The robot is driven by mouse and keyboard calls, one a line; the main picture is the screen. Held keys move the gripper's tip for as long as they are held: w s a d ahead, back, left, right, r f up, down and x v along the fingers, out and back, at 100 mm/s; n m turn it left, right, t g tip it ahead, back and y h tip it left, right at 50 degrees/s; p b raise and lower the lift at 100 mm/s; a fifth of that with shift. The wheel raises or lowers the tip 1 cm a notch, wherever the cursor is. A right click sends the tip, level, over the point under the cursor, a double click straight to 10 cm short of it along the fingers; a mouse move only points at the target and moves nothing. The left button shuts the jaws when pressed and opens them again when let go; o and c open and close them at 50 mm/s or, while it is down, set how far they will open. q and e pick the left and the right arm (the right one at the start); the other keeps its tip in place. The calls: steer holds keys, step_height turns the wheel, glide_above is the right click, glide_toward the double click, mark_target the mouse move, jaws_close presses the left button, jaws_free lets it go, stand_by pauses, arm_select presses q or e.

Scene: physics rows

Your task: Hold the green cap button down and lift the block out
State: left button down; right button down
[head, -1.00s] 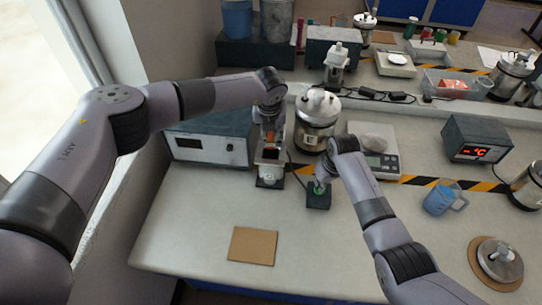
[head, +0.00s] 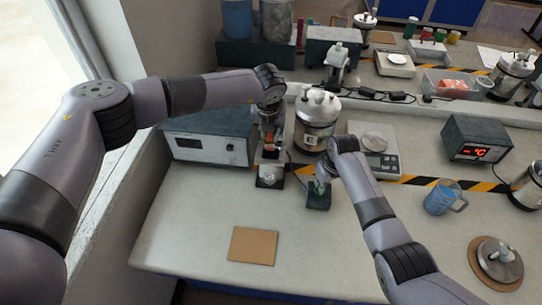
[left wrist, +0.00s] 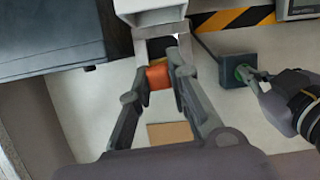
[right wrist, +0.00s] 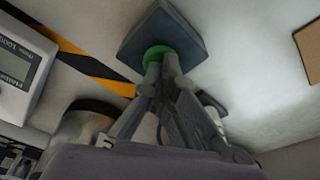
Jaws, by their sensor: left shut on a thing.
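The orange-red block (head: 270,153) shows at a pale upright fixture (head: 270,180) left of the steel flask. In the left wrist view the block (left wrist: 158,76) is between the fingertips of my left gripper (left wrist: 165,75), which is shut on it. I cannot tell whether its lower end is clear of the fixture. The green cap button (right wrist: 158,55) sits on a dark square base (right wrist: 185,32). My right gripper (right wrist: 160,68) has its fingertips together on the button, covering part of it. The button also shows in the left wrist view (left wrist: 243,72).
A steel flask (head: 316,125) stands close behind the two grippers. A grey instrument box (head: 210,140) is left of the fixture, and a scale (head: 378,160) is to the right. A brown mat (head: 253,246) lies in front, with clear bench around it.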

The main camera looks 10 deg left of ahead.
arm_select(q)
steer(key=s, duration=0.9)
stand_by(0.4)
arm_select(e)
steer(key=shift+r, duration=3)
